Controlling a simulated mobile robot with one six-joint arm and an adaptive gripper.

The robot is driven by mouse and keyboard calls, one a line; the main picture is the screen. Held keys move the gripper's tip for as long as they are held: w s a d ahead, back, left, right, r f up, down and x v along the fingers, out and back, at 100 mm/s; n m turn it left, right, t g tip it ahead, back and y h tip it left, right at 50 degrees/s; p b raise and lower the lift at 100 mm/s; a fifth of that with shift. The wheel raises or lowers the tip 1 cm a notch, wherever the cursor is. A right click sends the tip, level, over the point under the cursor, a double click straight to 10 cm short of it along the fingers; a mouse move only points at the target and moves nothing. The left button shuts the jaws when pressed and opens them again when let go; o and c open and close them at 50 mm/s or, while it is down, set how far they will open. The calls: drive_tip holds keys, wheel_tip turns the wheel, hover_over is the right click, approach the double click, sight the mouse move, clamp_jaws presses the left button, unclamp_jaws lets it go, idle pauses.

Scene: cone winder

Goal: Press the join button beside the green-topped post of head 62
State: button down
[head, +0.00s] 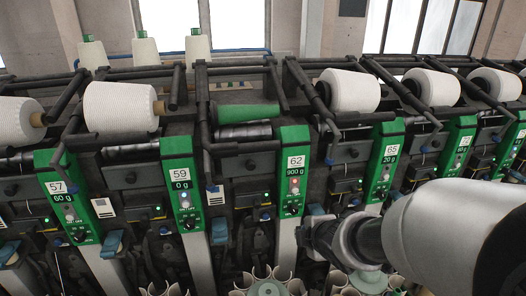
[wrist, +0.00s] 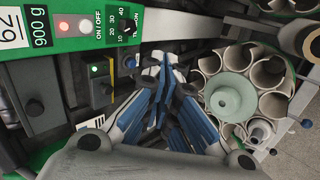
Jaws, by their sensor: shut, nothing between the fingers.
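The green-topped post of head 62 (head: 293,150) stands right of centre in the head view, with a 900 g display, a red light and a dark knob. In the wrist view this post (wrist: 70,45) crosses the upper left. Beside it, a dark panel (wrist: 107,110) carries a lit green light (wrist: 93,69) and a small button-like part (wrist: 107,88); I cannot read a label there. My gripper (wrist: 160,68) is shut and empty, its tips right of this panel and apparently apart from it. In the head view my arm hides the fingertips.
Posts of head 59 (head: 181,180) and head 65 (head: 387,155) flank head 62. A green tube (head: 245,114) lies above and left of the post. In the wrist view, a round magazine of tubes with a pale green hub (wrist: 230,96) stands right of my fingers.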

sight(266, 217)
drive_tip(key=w+a+f+n+y+b, duration=0.1)
drive_tip(key=w+a+f+n+y, duration=0.1)
drive_tip(key=a+f+n+y, duration=0.2)
drive_tip(key=a+f+n, duration=0.3)
drive_tip(key=f+n, duration=0.1)
drive_tip(key=f, duration=0.1)
drive_tip(key=shift+w+a+f+g+b, duration=0.2)
drive_tip(key=shift+a+f+g+b, duration=0.1)
drive_tip(key=shift+f+g, duration=0.1)
drive_tip(key=shift+r, duration=0.1)
drive_tip(key=w+a+p, duration=0.1)
drive_tip(key=w+p, duration=0.3)
drive_tip(key=w, duration=0.4)
drive_tip(key=shift+w+a, duration=0.25)
drive_tip(key=shift+w, duration=0.1)
idle(0.7)
drive_tip(key=shift+w, duration=0.4)
